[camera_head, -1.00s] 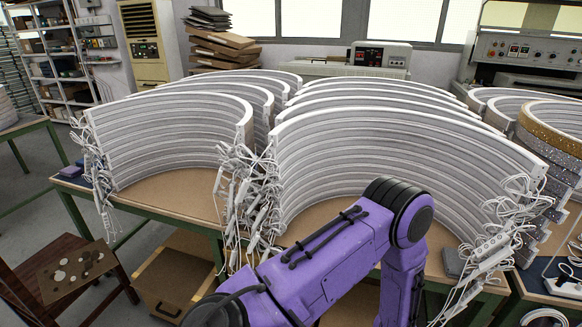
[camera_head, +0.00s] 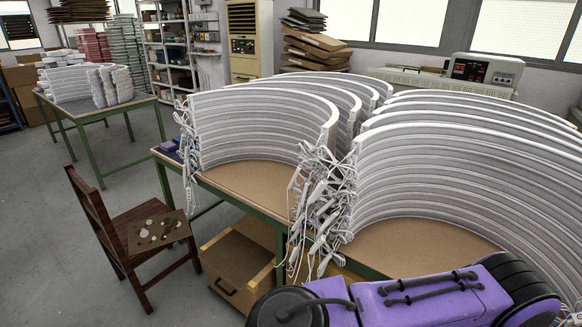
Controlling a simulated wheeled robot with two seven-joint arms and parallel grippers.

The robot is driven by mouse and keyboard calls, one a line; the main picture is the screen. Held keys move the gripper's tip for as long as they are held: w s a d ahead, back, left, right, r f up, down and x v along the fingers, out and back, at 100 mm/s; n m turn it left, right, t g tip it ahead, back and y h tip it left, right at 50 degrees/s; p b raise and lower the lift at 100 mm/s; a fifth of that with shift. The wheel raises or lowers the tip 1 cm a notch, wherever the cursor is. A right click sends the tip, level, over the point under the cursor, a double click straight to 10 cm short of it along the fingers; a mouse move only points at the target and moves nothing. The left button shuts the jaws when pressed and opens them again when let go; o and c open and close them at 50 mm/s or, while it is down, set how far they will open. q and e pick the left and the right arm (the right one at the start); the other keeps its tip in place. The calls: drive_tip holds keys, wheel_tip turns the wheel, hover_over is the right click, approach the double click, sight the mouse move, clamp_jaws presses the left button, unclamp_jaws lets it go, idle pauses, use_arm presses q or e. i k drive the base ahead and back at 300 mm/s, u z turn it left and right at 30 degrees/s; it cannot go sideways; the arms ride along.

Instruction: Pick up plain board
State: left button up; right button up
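A flat brown board with pale and dark round blotches (camera_head: 158,232) lies on the seat of a dark wooden chair (camera_head: 96,217), left of the near table. I cannot tell whether this spotted board is the plain board; no clearly plain loose board shows. A purple arm of mine crosses the lower right of the head view. Neither gripper is in view, so what they hold is hidden.
The green-framed table (camera_head: 250,180) bears rows of tall white arcs (camera_head: 255,130) with tangled white cables (camera_head: 325,205) hanging over its edge. An open-topped wooden drawer (camera_head: 235,285) is below. Another table (camera_head: 85,118) stands back left. Grey floor at left is free.

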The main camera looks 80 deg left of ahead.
sight(238, 258)
drive_tip(key=i, duration=0.4)
drive_tip(key=u, duration=3.5)
